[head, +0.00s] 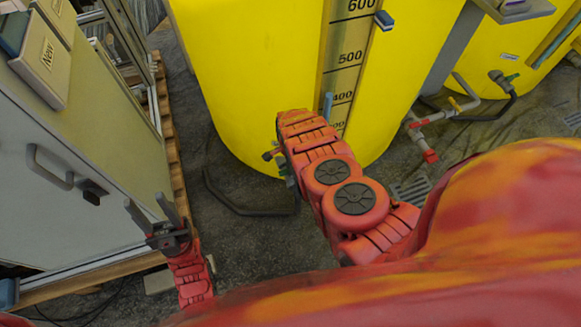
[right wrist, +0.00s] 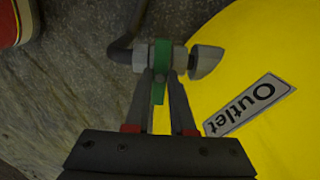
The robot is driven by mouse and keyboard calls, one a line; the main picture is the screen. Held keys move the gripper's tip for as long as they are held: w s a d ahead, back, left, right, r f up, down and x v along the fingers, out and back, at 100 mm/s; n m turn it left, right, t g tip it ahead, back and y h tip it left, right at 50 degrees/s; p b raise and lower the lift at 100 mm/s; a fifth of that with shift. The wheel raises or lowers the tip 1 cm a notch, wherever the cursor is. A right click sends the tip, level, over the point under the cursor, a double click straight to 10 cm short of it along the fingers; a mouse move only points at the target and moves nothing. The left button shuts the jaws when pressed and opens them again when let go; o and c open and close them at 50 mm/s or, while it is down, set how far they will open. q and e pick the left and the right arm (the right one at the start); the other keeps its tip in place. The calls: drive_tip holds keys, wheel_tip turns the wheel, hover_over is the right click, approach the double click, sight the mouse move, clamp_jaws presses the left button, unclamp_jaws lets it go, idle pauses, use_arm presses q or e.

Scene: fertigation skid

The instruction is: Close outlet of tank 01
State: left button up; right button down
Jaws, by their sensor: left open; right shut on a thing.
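A large yellow tank (head: 240,80) with a level scale stands ahead; no tank number is readable. In the right wrist view, its outlet valve (right wrist: 195,62) has a grey body and a green handle (right wrist: 160,88), beside an "Outlet" label (right wrist: 248,105). The handle lies roughly crosswise to the grey pipe line in that picture. My right gripper (right wrist: 164,78) is shut on the green handle, one finger on each side. In the head view my right arm hides most of that gripper and the valve. My left gripper (head: 160,222) is open and empty, beside the grey cabinet.
A grey cabinet (head: 90,150) with a handle stands at left on a wooden pallet (head: 170,130). A dark hose (head: 240,208) lies on the floor before the tank. Another yellow tank (head: 500,50) and pipework with a red valve (head: 430,156) are at right.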

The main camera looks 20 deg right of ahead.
idle(0.4)
drive_tip(key=c, duration=0.8)
unclamp_jaws()
drive_tip(key=shift+o, duration=0.2)
drive_tip(key=shift+r, duration=0.15)
wheel_tip(320, 180, up, 17)
drive_tip(key=p, duration=0.6)
